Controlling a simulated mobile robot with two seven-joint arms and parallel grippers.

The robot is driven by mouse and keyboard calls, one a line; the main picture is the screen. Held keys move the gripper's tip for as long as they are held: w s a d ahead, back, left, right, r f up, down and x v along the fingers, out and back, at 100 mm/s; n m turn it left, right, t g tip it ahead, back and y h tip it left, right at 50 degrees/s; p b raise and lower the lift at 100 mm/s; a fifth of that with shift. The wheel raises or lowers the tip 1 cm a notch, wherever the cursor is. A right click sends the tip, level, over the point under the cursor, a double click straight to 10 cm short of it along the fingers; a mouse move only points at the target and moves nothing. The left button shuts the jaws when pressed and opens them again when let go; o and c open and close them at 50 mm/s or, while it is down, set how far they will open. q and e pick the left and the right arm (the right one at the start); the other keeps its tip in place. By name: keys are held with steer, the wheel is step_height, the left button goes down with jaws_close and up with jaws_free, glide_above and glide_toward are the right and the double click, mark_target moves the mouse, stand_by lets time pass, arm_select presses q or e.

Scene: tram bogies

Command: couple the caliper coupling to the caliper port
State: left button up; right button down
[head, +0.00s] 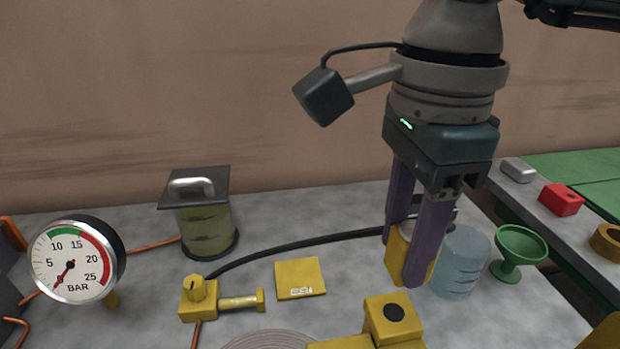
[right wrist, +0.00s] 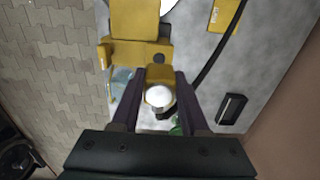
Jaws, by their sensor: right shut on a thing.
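My right gripper (head: 413,275) points down and is shut on a yellow block, the caliper coupling (head: 397,252), with a black hose running off it. In the right wrist view the coupling (right wrist: 160,76) sits between the fingers, with a pale round part on it. The yellow caliper (head: 380,330) is at the bottom edge of the head view. Its dark round hole, seemingly the caliper port (head: 394,312), faces up, nearer the camera than the held coupling. In the right wrist view the port (right wrist: 160,58) shows just beyond the coupling; I cannot tell the gap. My left gripper is not in view.
The black hose (head: 300,242) leads to a yellow valve block (head: 200,298). A bluish clear jar (head: 462,262) and green funnel (head: 518,248) stand right beside the gripper. A yellow plate (head: 300,279), gauge (head: 73,262) and lidded canister (head: 205,228) are to the left.

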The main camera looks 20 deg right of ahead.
mark_target(396, 281)
steer(key=shift+f+b, duration=1.85)
steer(key=shift+f, duration=0.9)
steer(key=shift+b, duration=0.5)
steer(key=shift+f+b, duration=0.6)
steer(key=shift+b, duration=0.05)
steer(key=shift+c, duration=1.6)
jaws_free()
